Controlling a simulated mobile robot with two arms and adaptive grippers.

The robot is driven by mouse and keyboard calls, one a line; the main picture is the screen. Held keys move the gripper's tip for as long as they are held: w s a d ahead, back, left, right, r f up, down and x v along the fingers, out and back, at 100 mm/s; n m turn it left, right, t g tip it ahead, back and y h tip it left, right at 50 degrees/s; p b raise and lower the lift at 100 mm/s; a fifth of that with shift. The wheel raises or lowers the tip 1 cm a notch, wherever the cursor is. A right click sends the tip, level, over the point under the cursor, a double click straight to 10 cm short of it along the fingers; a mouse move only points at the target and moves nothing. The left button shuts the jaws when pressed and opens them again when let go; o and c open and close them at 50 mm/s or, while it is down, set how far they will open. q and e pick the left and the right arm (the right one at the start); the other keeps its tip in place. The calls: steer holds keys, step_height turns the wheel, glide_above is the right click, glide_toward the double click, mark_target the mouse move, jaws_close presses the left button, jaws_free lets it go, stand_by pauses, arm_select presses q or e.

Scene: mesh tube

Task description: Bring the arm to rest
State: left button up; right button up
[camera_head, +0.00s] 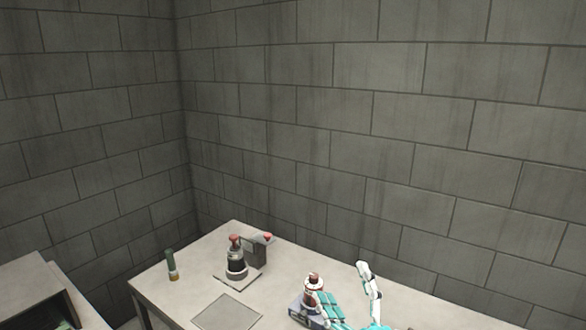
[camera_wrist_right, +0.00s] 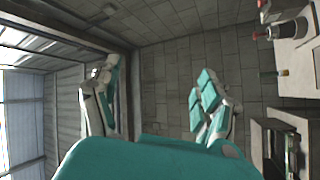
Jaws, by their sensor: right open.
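My right gripper (camera_head: 341,284) has teal and white fingers and is at the bottom of the head view, by the front part of the table (camera_head: 400,295). In the right wrist view its two fingers (camera_wrist_right: 155,85) stand wide apart with nothing between them. The room's wall and floor show through the gap. In the head view one finger overlaps a brown-and-white capped object (camera_head: 313,281) on a dark grey base; I cannot tell whether they touch. My left gripper is not in view.
A dark device with a red knob (camera_head: 236,262) stands on the table, with a green-topped tube (camera_head: 171,265) to its left. A flat grey plate (camera_head: 226,313) lies in front. A cabinet (camera_head: 30,283) stands at left. Block walls enclose the corner.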

steer(key=s+d+f+m+g+h, duration=0.3)
steer(key=d+f+m+g+h, duration=0.15)
steer(key=f, duration=0.35)
steer(key=s+d+f+m+g+h, duration=0.3)
steer(key=d+f+m, duration=0.2)
steer(key=f, duration=0.4)
steer(key=s+d+f+m+g, duration=0.1)
steer(key=s+f+m+g, duration=0.1)
steer(key=s+f+g, duration=0.6)
steer(key=s+d+f+m+g, duration=0.15)
steer(key=s+f, duration=0.25)
steer(key=s, duration=0.8)
step_height(320, 180, down, 30)
steer(key=s+g+b, duration=0.1)
steer(key=g+b, duration=0.1)
steer(key=b, duration=0.3)
steer(key=s+d+f+b, duration=0.1)
steer(key=s+f+b, duration=0.1)
steer(key=s+f, duration=0.6)
steer(key=s+d+f+b, duration=0.1)
steer(key=s+f+b, duration=0.2)
steer(key=s+f, duration=0.6)
step_height(320, 180, down, 6)
steer(key=shift+d+r+n+g+y, duration=0.2)
steer(key=shift+n+g+y, duration=0.15)
steer(key=shift+n+g, duration=0.05)
